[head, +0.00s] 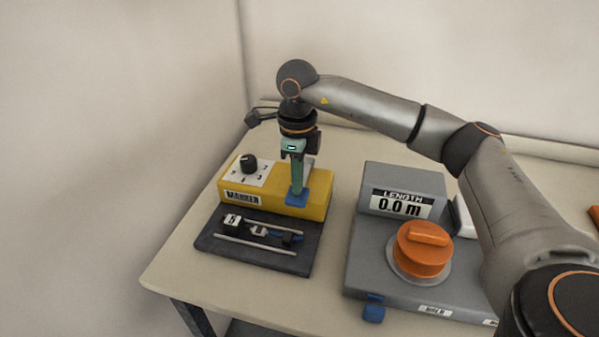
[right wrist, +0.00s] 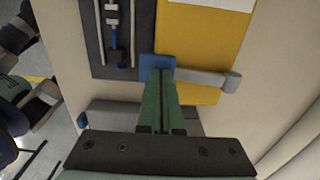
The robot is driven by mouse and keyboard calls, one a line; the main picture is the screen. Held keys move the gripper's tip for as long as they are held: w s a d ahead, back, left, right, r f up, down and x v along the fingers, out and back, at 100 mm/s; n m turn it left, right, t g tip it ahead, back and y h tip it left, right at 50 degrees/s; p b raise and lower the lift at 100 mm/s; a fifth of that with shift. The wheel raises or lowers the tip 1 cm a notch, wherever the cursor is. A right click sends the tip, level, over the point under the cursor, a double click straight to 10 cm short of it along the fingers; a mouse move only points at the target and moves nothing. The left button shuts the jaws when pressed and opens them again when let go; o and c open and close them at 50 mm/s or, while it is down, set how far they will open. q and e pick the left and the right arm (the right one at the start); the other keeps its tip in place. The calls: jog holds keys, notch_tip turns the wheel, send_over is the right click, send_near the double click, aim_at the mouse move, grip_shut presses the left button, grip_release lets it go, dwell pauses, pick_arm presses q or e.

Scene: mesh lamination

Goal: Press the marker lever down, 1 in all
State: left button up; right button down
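The yellow marker box (head: 312,188) stands at the back left of the table, with a black dial on its top. A grey lever (right wrist: 208,79) with a blue pad (right wrist: 157,67) at its end lies across the yellow box in the right wrist view. The blue pad also shows in the head view (head: 296,200), at the box's front edge. My right gripper (right wrist: 161,72) points down with its green fingers together, tips at the blue pad; whether they touch it I cannot tell. It partly hides the lever in the head view (head: 297,192). My left gripper is not in view.
A dark plate with rails (head: 215,245) lies in front of the yellow box. To the right stands a grey unit (head: 360,262) with an orange knob (head: 421,250) and a length display (head: 402,204) reading 0.0 m. My right arm spans the right side.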

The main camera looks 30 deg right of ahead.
pick_arm(q)
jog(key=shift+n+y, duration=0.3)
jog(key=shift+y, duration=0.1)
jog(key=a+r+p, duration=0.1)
jog(key=p, duration=0.1)
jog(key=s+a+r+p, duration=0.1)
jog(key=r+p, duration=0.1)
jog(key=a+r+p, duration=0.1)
jog(key=p, duration=0.1)
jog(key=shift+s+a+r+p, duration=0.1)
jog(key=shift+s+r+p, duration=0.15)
jog(key=shift+p, duration=0.05)
pick_arm(e)
notch_tip(320, 180, up, 9)
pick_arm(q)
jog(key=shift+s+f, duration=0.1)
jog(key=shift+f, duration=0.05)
